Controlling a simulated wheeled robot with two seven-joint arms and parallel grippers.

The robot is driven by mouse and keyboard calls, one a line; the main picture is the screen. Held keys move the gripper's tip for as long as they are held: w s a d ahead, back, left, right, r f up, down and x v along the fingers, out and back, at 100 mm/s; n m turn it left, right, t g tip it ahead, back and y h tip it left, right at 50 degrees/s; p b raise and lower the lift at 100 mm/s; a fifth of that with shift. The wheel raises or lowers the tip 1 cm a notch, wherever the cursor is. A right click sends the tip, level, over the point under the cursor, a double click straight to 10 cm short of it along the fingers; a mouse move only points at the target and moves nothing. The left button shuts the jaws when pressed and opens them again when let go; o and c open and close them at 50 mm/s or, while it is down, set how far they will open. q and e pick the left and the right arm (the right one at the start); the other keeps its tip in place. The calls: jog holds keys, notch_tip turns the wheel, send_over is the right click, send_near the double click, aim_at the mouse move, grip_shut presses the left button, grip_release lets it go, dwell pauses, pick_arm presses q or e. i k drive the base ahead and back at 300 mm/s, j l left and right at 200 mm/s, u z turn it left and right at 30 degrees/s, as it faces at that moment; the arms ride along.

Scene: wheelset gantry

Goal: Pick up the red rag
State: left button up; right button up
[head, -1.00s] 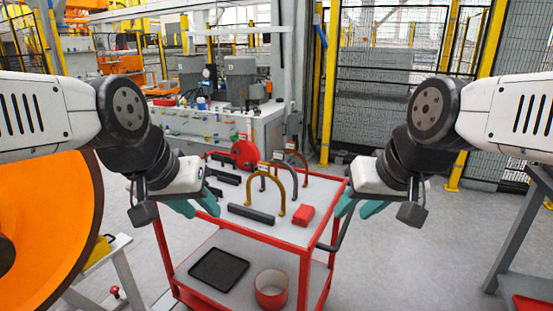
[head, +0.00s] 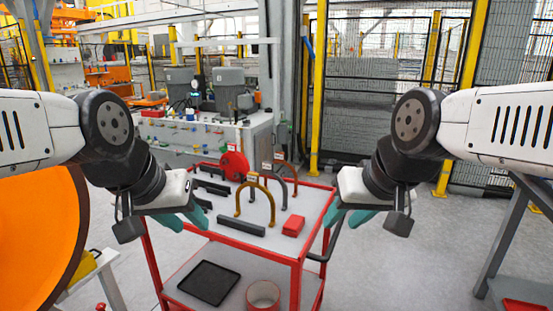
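The red rag (head: 293,225) looks like a small folded red block. It lies on the top shelf of the red-framed trolley (head: 262,243), near its right side. My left gripper (head: 185,219) is at the trolley's left side, apart from the rag, with its teal fingers spread and nothing between them. My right gripper (head: 347,217) is just beyond the trolley's right edge, to the right of the rag. Its teal fingers are also spread and empty.
A yellow arch (head: 271,203), a dark bar (head: 241,232) and a red disc (head: 234,166) share the top shelf. Below are a black tray (head: 208,282) and a red-rimmed container (head: 263,296). A large orange wheel (head: 35,235) stands at left.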

aim_at(292, 227)
jog(key=u, duration=1.7)
jog(key=z, duration=2.05)
jog(key=i+j+z, duration=0.15)
jog(key=j+z, duration=0.2)
jog(key=i+j+z, duration=0.1)
jog(key=j+z, duration=0.2)
jog(key=i+j+z, duration=0.1)
jog(key=j+z, duration=0.25)
